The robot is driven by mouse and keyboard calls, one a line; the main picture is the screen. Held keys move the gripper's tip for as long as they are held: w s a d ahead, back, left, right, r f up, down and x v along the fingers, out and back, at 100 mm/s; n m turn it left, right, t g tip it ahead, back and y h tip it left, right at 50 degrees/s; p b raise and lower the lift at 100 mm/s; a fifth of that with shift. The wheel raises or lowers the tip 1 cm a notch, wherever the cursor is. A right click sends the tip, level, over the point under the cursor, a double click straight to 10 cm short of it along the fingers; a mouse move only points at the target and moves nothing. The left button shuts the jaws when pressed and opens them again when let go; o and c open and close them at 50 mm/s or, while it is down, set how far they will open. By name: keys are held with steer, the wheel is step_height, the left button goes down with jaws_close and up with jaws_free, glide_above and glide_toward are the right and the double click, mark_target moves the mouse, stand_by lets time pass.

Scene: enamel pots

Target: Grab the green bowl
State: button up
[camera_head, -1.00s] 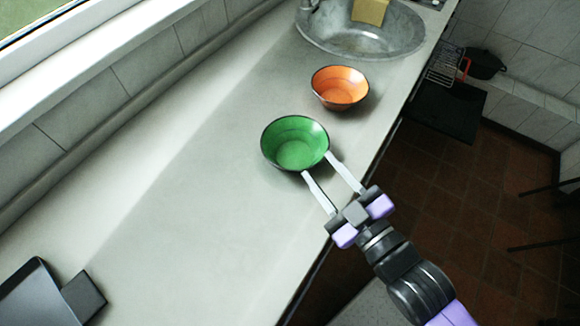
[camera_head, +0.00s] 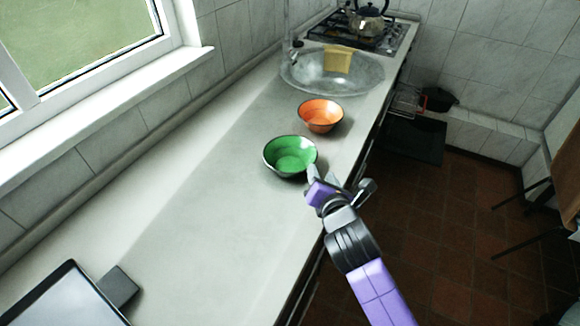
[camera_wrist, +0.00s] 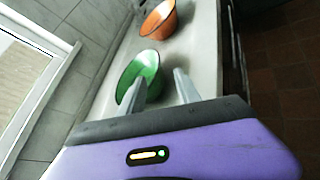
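The green bowl (camera_head: 290,156) stands upright on the counter, with a dark rim and an empty inside. It also shows in the wrist view (camera_wrist: 141,68). My gripper (camera_head: 316,171) is at the bowl's near right side. In the wrist view my gripper (camera_wrist: 160,83) is open, its two pale fingers apart. The left finger overlaps the bowl and the right finger lies beside it, with the bowl's right rim between them in the picture. I cannot tell whether either finger touches the bowl. The head view mostly hides one finger.
An orange bowl (camera_head: 320,116) stands just behind the green one. Beyond are a sink (camera_head: 300,75) with a yellow block (camera_head: 338,58) and a stove with a kettle (camera_head: 367,22). A dark tray (camera_head: 62,300) lies front left. The counter's middle (camera_head: 190,220) is clear.

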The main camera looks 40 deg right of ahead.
steer(key=shift+w+d+f+n, duration=0.2)
steer(key=shift+w+d+n, duration=0.1)
steer(key=shift+w, duration=0.1)
glide_toward(309, 154)
steer(key=shift+w+d+f, duration=0.3)
steer(key=shift+w+d, duration=0.45)
steer(key=shift+d, duration=0.2)
steer(key=shift+a+p+x, duration=0.15)
steer(key=shift+x, duration=1.2)
steer(key=shift+a+p+x, duration=0.15)
steer(key=shift+x, duration=1.25)
steer(key=shift+w, duration=0.15)
jaws_close()
